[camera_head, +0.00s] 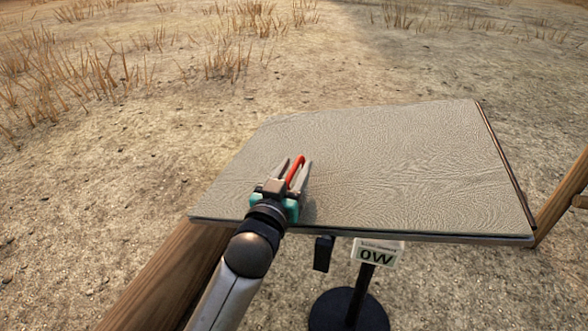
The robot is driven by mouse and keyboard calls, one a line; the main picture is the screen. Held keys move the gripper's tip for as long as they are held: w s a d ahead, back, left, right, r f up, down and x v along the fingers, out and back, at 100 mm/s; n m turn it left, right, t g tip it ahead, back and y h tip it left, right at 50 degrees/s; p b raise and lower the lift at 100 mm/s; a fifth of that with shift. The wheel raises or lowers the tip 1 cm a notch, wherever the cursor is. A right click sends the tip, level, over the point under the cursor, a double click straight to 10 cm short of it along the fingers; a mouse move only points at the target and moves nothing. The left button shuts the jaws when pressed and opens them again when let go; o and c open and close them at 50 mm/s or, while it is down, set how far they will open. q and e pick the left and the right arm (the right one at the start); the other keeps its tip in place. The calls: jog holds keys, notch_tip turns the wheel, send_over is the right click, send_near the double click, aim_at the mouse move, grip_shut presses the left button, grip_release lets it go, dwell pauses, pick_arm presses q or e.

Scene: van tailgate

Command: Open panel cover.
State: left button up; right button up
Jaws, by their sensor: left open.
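The panel cover (400,165) is a wide, light grey-beige textured board in the middle of the view. A red bar (296,171), perhaps a handle, shows over its left part. My left gripper (293,163) is over the board's left front part with its fingers apart. The red bar shows between the fingers, closer to the right one. I cannot tell whether the fingers touch it or the board. The gripper hides part of the board beneath it. My right gripper is not in view.
Wooden beams stand at the lower left (165,275) and right (563,198) of the board. Below its front edge are a small black block (323,254), a white sign (377,254) and a round black base (348,312). Dry, open ground lies behind.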

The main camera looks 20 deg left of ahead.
pick_arm(q)
grip_shut()
dwell(1.4)
